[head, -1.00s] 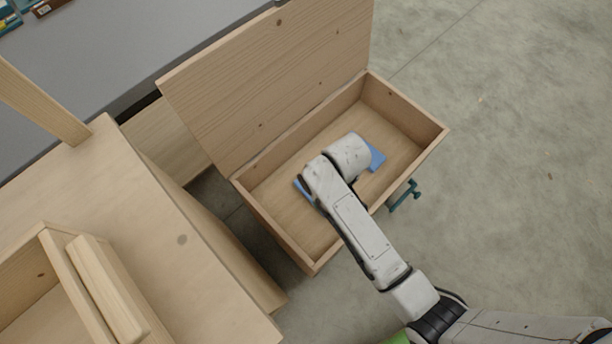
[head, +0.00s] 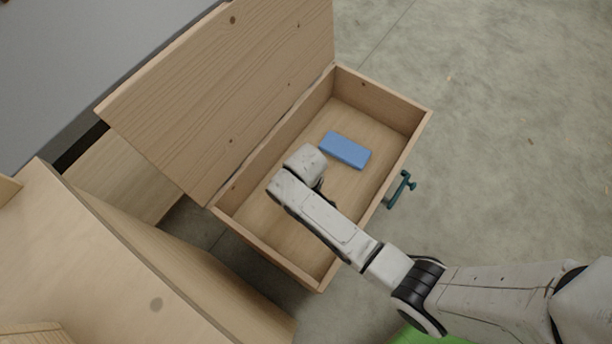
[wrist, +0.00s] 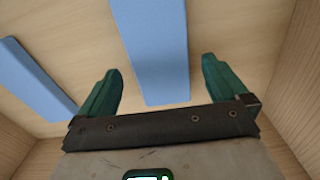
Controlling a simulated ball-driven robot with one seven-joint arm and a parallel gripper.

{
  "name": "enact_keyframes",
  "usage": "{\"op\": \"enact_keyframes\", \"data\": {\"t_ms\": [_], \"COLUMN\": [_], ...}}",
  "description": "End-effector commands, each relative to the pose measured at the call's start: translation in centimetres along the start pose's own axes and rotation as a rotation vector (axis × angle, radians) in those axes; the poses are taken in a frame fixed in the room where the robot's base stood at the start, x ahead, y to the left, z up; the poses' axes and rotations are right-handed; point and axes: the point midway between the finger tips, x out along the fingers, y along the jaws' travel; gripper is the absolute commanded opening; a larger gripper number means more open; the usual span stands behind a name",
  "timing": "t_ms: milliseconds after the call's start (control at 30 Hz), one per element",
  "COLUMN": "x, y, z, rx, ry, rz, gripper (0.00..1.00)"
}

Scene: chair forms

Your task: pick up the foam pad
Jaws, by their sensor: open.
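A blue block-like pad (head: 345,150) lies flat on the floor of the open wooden box, to the right of my wrist in the head view. The wrist view shows two blue pads: one long pad (wrist: 153,50) running between my fingers, and another (wrist: 35,80) at the left. I cannot tell which of them is the foam pad. My gripper (wrist: 160,65) has two teal fingers spread apart, with nothing clamped between them. In the head view my arm hides the gripper and whatever lies under it.
A teal handle (head: 400,190) sticks out from the front wall. Wooden furniture (head: 120,250) stands at lower left. Concrete floor is clear at right.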

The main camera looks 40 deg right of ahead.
Motion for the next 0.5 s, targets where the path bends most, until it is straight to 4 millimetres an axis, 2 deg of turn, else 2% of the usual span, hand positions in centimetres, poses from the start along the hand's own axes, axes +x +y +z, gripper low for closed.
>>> {"op": "enact_keyframes", "data": {"t_ms": [33, 200, 500], "x": [1.3, 2.9, 3.1], "y": [0.1, 0.1, 0.1], "z": [0.1, 0.1, 0.1], "rx": [0.002, 0.001, 0.000], "ry": [-0.002, -0.001, 0.000], "rz": [0.000, 0.000, 0.000], "gripper": [1.00, 1.00, 0.99]}}
